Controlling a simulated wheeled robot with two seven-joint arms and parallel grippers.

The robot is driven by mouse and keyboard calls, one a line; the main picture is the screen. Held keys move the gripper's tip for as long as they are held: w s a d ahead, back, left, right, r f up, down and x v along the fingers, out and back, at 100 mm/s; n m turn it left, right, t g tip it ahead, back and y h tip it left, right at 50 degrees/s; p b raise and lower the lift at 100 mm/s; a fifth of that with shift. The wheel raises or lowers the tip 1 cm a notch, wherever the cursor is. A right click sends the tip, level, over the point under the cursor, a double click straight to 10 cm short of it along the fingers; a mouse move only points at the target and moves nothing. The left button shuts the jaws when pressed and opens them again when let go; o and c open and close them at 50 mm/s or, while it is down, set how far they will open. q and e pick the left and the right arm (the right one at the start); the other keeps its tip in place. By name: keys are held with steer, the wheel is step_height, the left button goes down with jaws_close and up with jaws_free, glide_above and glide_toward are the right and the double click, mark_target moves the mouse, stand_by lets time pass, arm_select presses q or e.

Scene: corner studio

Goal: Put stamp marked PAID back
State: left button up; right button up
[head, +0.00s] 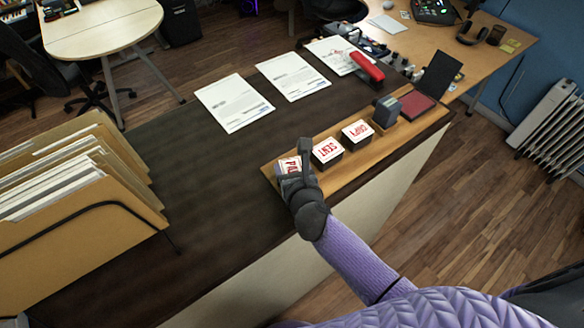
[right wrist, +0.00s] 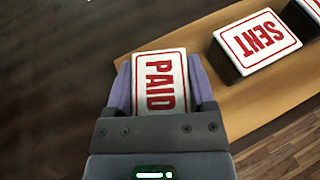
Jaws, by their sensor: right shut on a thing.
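The PAID stamp (right wrist: 160,84) has a white top with red lettering and a red border. It sits between the fingers of my right gripper (right wrist: 160,95), which is shut on it. In the head view the PAID stamp (head: 288,165) shows at the left end of the wooden tray (head: 358,172), partly hidden by my right gripper (head: 299,170). I cannot tell whether the stamp touches the tray. The SENT stamp (head: 327,150) and the COPY stamp (head: 356,132) stand on the tray to its right. My left gripper is not in view.
A dark stamp (head: 386,110) and an open red ink pad (head: 415,104) are at the tray's far right. Several papers (head: 234,102) and a red stapler (head: 367,68) lie behind. A folder rack (head: 100,215) stands at left. The dark desktop (head: 205,165) between is clear.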

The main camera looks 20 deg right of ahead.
steer(key=o, duration=1.2)
steer(key=shift+f, duration=0.15)
steer(key=shift+r, duration=0.3)
steer(key=p+v, duration=0.2)
steer(key=v, duration=1)
steer(key=shift+a+f, duration=0.1)
steer(key=shift+f, duration=0.05)
